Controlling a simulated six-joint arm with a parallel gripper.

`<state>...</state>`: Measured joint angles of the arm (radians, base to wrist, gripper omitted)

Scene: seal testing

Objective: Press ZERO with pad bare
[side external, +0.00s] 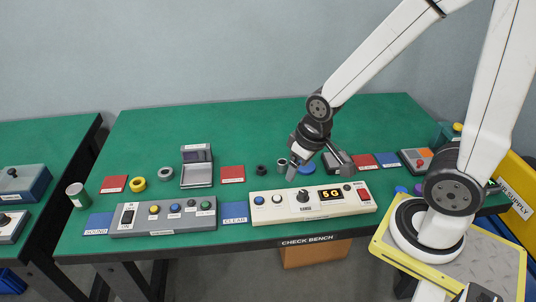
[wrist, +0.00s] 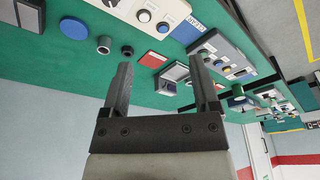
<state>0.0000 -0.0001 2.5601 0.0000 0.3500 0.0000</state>
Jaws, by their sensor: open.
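A cream panel (side external: 290,211) at the front of the bench has a lit display (side external: 331,194) that seems to read 5.0. It carries a blue button (side external: 259,200), a white button (side external: 277,199), knobs and a red switch (side external: 363,194). The blue button (wrist: 163,28) and white button (wrist: 143,15) also show in the wrist view. I cannot read a ZERO label, nor tell which thing is the pad. My gripper (side external: 320,172) is open and empty, above the bench behind the panel; its fingers (wrist: 162,62) show apart in the wrist view.
A grey button panel (side external: 163,219) stands to the left, with an open silver-lidded box (side external: 196,176) behind it. A blue disc (side external: 307,168), a grey cylinder (side external: 281,165) and a black ring (side external: 261,170) lie near my gripper. The back of the green bench (side external: 230,125) is clear.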

